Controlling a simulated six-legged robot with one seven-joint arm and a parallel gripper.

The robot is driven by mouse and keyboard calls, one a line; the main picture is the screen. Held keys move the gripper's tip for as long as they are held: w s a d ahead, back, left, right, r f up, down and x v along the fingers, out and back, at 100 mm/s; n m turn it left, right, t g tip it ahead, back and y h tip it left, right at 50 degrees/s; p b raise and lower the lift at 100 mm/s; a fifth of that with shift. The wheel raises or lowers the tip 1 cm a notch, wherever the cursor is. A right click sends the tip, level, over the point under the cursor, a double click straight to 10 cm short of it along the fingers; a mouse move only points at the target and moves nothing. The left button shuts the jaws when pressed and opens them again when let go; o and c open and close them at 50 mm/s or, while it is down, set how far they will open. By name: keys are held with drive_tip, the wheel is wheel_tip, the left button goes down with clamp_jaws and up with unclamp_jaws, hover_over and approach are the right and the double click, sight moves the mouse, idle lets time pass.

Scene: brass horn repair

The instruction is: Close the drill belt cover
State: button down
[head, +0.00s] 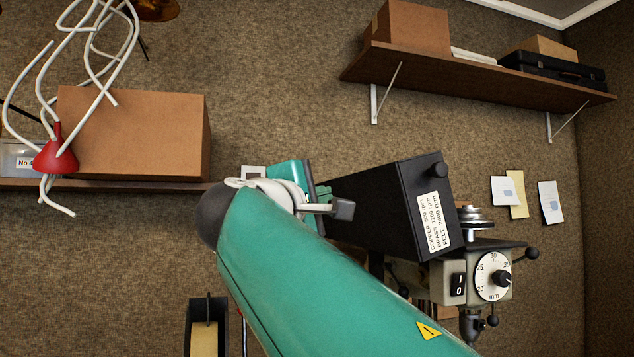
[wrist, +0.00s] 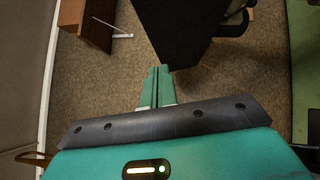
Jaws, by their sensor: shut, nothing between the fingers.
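The drill belt cover (head: 392,205) is a black box with a round knob (head: 438,170) and a white speed label (head: 433,222). It is tilted up and open, with the stepped pulley (head: 473,216) bare to its right. The drill head (head: 447,277), with a dial and a switch, is below. My gripper (head: 325,192) is at the cover's left side, partly hidden by my arm. In the wrist view my gripper (wrist: 160,72) is shut and empty, its tips by the lower edge of the black cover (wrist: 183,35). I cannot tell whether they touch.
A wall shelf (head: 470,75) with boxes and black cases is above right. A cardboard box (head: 140,135), a red funnel (head: 57,155) and white tubes stand at the left. Paper notes (head: 507,190) are on the wall right of the drill. Bare wall lies above the cover.

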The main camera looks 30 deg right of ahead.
drive_tip(key=w, duration=0.1)
approach(369, 176)
drive_tip(key=shift+h, duration=0.3)
drive_tip(key=x, duration=0.5)
drive_tip(key=shift+w+a+f, duration=0.15)
drive_tip(key=shift+w+f, duration=0.1)
drive_tip(key=shift+w, duration=0.15)
drive_tip(key=shift+s+d+r, duration=0.1)
drive_tip(key=shift+d+r, duration=0.05)
drive_tip(key=shift+d, duration=0.3)
drive_tip(key=shift+d, duration=0.1)
